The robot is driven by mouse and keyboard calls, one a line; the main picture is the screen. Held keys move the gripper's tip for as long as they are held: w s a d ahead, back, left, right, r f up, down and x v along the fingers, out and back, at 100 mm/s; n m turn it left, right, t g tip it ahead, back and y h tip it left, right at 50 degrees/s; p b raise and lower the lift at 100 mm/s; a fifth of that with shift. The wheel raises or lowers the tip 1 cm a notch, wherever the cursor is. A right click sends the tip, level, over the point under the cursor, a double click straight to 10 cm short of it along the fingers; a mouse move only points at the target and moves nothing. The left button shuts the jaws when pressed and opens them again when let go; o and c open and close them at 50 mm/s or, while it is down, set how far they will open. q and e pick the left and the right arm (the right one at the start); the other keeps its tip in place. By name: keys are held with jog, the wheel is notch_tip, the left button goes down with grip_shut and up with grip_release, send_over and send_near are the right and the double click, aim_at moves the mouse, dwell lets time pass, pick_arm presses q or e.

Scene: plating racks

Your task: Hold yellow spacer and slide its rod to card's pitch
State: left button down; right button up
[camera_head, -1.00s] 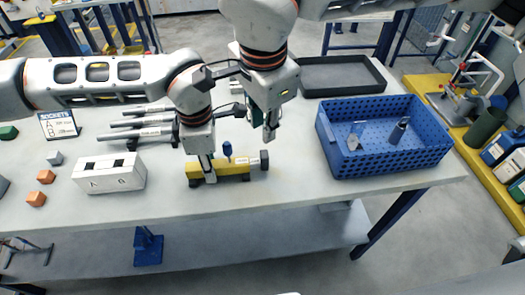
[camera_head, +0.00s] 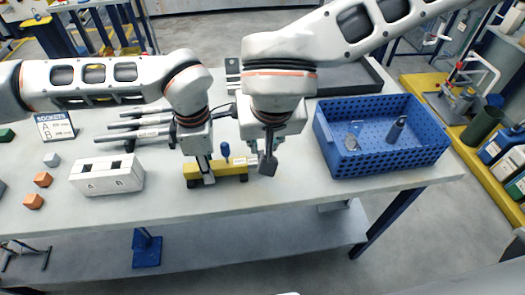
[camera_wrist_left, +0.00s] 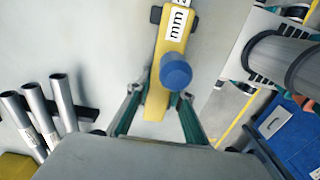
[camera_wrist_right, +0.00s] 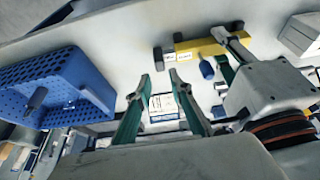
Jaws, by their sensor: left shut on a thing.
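The yellow spacer (camera_head: 236,169) lies near the table's front edge, with a blue knob (camera_head: 225,150) on it. My left gripper (camera_head: 208,180) is shut on the spacer's left part; the left wrist view shows the yellow body (camera_wrist_left: 158,98) between its fingers. In the right wrist view, a short rod with a pale label (camera_wrist_right: 170,57) and dark end block (camera_wrist_right: 158,60) sticks out of the spacer. My right gripper (camera_wrist_right: 160,72) is open and empty, close to that end block. In the head view its fingers hide the rod end. The sockets card (camera_head: 56,125) stands at left.
A white slotted block (camera_head: 107,174) stands left of the spacer, with grey rods (camera_head: 140,133) behind it. Several small orange and grey blocks lie at far left. A blue perforated crate (camera_head: 382,163) stands right, a dark tray (camera_head: 350,78) behind it.

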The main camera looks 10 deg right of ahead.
aim_at(257, 161)
jog(key=x, duration=0.7)
jog(key=shift+d, duration=0.1)
grip_shut()
